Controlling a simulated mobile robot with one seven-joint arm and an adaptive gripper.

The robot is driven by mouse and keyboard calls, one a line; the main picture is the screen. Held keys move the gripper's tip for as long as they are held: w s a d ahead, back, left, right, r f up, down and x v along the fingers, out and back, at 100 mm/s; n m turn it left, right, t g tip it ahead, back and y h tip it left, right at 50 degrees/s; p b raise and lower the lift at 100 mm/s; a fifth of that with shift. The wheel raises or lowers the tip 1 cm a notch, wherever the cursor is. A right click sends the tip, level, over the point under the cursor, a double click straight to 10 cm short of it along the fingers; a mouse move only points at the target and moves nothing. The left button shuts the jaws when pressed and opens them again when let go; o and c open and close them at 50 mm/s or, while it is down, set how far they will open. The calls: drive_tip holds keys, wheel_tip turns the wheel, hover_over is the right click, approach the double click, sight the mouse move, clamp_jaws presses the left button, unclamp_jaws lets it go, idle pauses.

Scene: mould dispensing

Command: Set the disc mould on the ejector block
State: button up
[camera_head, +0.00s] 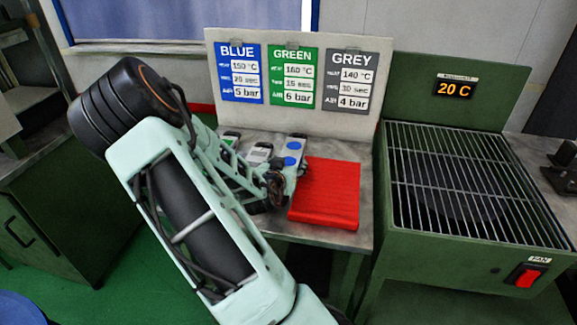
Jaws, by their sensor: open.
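My gripper (277,188) is at the end of my pale green arm, low over the middle table beside the left edge of the red ribbed slab. It is small and dark here; its fingers are partly hidden by my arm, and I see nothing held in it. Just behind it stands a light grey block with two blue round spots (293,152). To its left are a grey-and-white piece (259,153) and a piece with a green mark (230,139), both partly hidden by my arm. I cannot tell which piece is the disc mould or the ejector block.
The red ribbed slab (330,195) lies on the grey table (362,150). A sign board (215,75) with blue, green and grey cards stands behind. At right is a green cooling box with a wire grille (450,165), a 20 C display (455,90) and a red switch (526,277).

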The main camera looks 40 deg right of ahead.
drive_tip(key=shift+c, duration=0.2)
drive_tip(key=c, duration=1.5)
drive_tip(key=shift+r, duration=0.15)
clamp_jaws()
drive_tip(key=shift+r+p, duration=0.3)
drive_tip(key=shift+r, duration=0.15)
wheel_tip(320, 180, up, 3)
drive_tip(key=shift+f+p, duration=0.1)
drive_tip(key=shift+p, duration=0.85)
drive_tip(key=s+a+r+p, duration=0.6)
drive_tip(key=a+r+p, duration=0.1)
drive_tip(key=r+p, duration=0.1)
drive_tip(key=shift+s+a+p, duration=0.15)
drive_tip(key=shift+a+p, duration=0.15)
drive_tip(key=shift+p, duration=0.1)
